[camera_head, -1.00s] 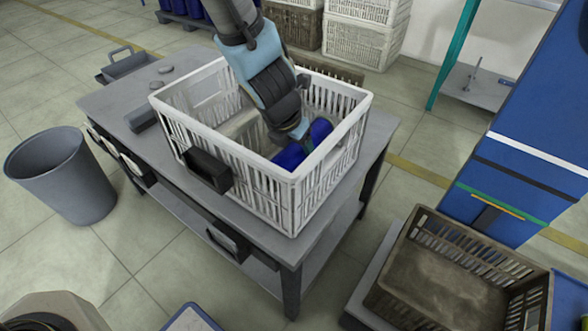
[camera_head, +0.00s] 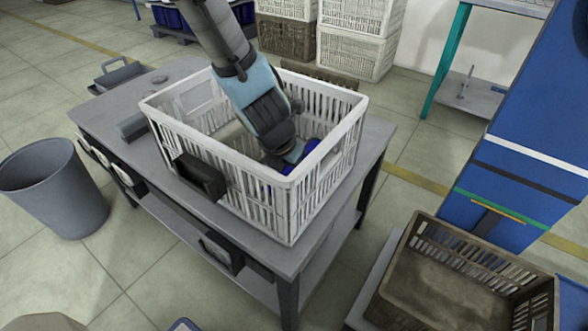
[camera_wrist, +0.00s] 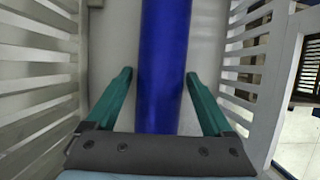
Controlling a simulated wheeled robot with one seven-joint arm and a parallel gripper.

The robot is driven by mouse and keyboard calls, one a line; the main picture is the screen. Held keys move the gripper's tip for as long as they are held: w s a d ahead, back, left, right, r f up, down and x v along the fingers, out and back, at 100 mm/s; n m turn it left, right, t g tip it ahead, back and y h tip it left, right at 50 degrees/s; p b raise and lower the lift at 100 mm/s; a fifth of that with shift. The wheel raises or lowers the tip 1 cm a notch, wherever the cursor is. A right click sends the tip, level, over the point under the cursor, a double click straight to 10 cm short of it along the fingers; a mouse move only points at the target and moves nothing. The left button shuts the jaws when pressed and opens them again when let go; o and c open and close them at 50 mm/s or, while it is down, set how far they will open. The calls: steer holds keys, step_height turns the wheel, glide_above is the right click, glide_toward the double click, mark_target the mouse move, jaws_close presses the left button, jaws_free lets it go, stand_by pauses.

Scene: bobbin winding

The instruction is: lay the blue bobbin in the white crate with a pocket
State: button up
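The white crate with a pocket (camera_head: 330,168) stands on a grey table, with its dark pocket (camera_head: 200,177) on the near side. My gripper (camera_head: 290,156) reaches down inside the crate, towards its right part. The blue bobbin (camera_wrist: 165,45) lies lengthwise between my two teal fingers in the wrist view. My gripper (camera_wrist: 158,75) is open around it, with a clear gap at the left finger and little or none at the right. Only bits of blue (camera_head: 312,145) show past my gripper in the head view. Whether the bobbin touches the crate floor is hard to tell.
The grey table (camera_head: 110,122) holds a small dark block left of the crate. A grey bin (camera_head: 55,190) stands to the left. A brown crate (camera_head: 450,275) stands at lower right beside a blue cabinet (camera_head: 520,140). Stacked crates (camera_head: 355,40) stand behind.

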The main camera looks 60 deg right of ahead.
steer(key=shift+o, duration=0.5)
steer(key=shift+r, duration=0.3)
steer(key=p+v, duration=0.5)
steer(key=v, duration=0.6)
steer(key=shift+a+r, duration=0.25)
steer(key=shift+a, duration=0.05)
